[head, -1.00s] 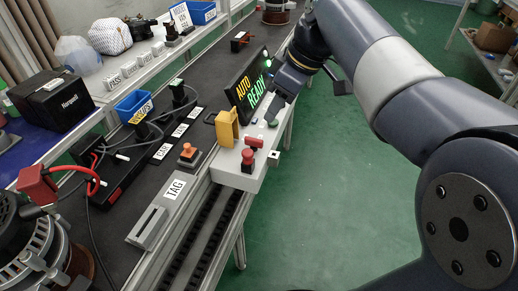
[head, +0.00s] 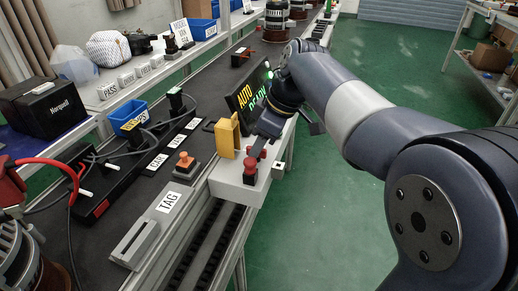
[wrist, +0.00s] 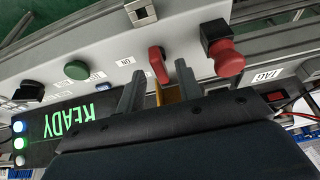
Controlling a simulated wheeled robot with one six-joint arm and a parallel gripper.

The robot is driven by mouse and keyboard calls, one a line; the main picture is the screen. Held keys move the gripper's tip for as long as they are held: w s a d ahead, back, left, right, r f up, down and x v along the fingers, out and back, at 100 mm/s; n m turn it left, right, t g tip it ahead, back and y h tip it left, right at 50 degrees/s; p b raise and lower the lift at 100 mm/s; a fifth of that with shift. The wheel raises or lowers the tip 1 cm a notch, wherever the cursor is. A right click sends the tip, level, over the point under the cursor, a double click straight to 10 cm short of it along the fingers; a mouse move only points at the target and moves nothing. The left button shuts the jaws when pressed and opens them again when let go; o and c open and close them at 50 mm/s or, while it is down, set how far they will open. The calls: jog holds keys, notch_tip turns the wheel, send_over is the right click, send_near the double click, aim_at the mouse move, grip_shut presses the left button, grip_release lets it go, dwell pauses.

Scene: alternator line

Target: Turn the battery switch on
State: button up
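The battery switch shows in the wrist view as a red handle (wrist: 158,65) on the grey control box, beside a label that seems to read ON. In the head view my gripper (head: 258,147) is low over the box and mostly hides this handle. In the wrist view my gripper (wrist: 160,72) is open, with one finger on each side of the red handle in the picture. Gaps show between the handle and both fingers. I cannot tell how deep the fingertips reach. The control box (head: 228,186) stands at the conveyor's edge.
A red mushroom button (wrist: 226,58) sits close beside the handle; it also shows in the head view (head: 250,165). A green button (wrist: 76,70) is on the other side. A yellow bracket (head: 227,136) and the AUTO READY display (head: 247,97) stand close by.

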jog(key=shift+a+f, duration=0.15)
jog(key=shift+f, duration=0.2)
jog(key=shift+c, duration=0.3)
grip_shut()
